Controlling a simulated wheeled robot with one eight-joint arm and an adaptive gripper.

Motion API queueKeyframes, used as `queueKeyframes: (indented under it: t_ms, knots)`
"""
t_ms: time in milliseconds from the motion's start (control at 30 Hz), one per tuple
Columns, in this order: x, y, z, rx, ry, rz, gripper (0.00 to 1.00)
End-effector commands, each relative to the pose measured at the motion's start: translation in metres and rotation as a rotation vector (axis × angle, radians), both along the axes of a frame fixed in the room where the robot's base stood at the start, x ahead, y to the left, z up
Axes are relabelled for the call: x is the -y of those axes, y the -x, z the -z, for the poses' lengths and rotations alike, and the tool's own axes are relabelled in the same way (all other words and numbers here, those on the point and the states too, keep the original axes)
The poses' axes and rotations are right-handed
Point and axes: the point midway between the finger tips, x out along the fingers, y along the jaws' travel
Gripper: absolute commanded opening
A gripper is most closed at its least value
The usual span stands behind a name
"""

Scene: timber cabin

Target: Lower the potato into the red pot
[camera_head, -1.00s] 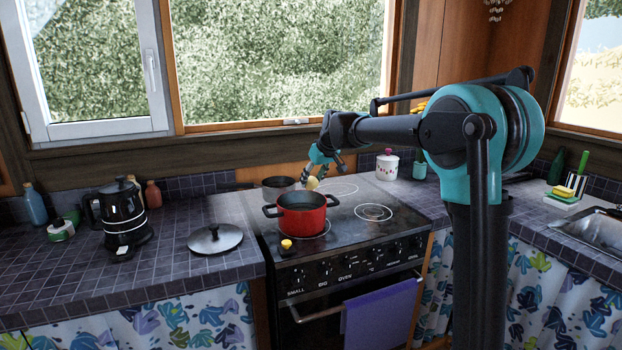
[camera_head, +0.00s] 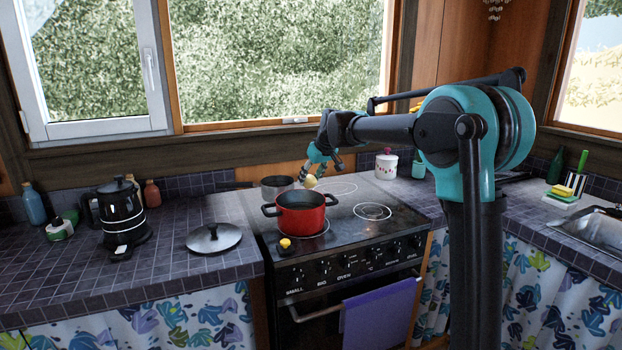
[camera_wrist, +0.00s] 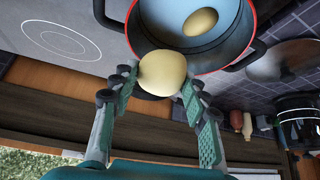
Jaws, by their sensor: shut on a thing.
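My gripper (camera_head: 313,174) is shut on a pale yellow potato (camera_head: 311,182), above the back edge of the red pot (camera_head: 303,221). In the wrist view my gripper (camera_wrist: 160,90) has the potato (camera_wrist: 162,72) between its green-padded fingers, and the potato overlaps the near rim of the pot (camera_wrist: 252,38). The pot stands uncovered on the stove's front left, with black handles on both sides. A second pale potato (camera_wrist: 200,21) lies inside the pot in the wrist view. The pot's inside is hidden in the head view.
A grey saucepan (camera_head: 277,186) stands behind the pot on the stove (camera_head: 350,232). A lid (camera_head: 214,238) and a black kettle (camera_head: 121,214) are on the left counter. A white canister (camera_head: 386,165) stands at the back right. The right burners are bare.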

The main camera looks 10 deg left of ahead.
Motion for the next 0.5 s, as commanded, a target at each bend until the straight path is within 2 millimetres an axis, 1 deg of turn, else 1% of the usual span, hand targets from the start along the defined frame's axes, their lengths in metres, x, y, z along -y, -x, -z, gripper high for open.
queueKeyframes:
  t_ms: [267,500]
  knots:
    - [0.0,0.0,0.001,0.0,0.0,0.0,0.12]
    - [0.0,0.0,0.012,0.0,0.0,0.0,0.12]
